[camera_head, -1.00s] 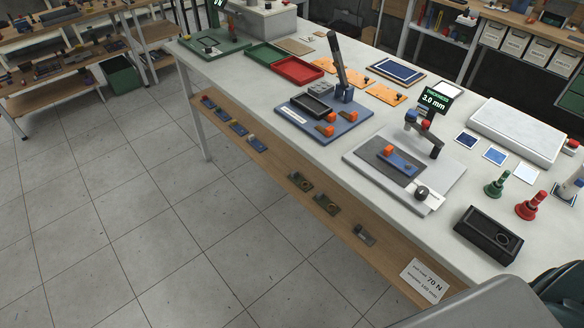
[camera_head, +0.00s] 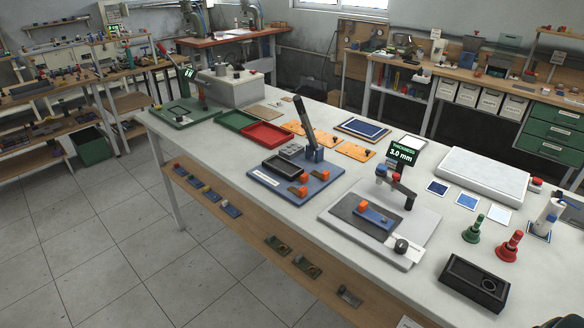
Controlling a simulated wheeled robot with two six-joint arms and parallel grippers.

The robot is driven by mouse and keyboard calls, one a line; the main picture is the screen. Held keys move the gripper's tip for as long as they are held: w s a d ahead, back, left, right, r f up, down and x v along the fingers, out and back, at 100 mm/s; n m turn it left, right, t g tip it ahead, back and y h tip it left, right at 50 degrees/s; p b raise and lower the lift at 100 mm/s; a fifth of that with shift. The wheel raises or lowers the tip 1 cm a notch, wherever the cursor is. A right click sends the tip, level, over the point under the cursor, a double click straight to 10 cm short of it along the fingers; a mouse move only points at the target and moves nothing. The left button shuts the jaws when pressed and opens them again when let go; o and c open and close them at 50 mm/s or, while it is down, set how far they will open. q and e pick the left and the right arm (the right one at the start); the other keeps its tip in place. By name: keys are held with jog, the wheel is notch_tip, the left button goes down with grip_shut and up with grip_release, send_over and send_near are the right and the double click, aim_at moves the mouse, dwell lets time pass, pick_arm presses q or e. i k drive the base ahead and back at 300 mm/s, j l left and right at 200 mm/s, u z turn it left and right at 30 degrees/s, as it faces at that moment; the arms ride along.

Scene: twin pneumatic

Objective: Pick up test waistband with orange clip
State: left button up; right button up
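A short blue strip (camera_head: 378,217) with an orange clip (camera_head: 362,206) at its left end lies on a dark grey pad of the thickness gauge plate (camera_head: 333,221), below a display reading 3.0 mm (camera_head: 402,154). Two more orange clips (camera_head: 303,176) (camera_head: 294,191), with brown pieces, sit on a blue fixture board (camera_head: 258,186) beside a dark tray. I cannot tell for certain which piece is the test waistband; the blue strip is the clearest band with an orange clip.
A dark box (camera_head: 474,284), green (camera_head: 473,228) and red (camera_head: 509,246) knobbed pieces stand at the table's right. Small strips (camera_head: 206,191) lie on the lower wooden shelf. Green (camera_head: 235,120) and red (camera_head: 266,134) trays are at the back. The near table edge left of the box is clear.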

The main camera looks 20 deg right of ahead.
aim_at(381, 221)
jog(key=z, duration=1.4)
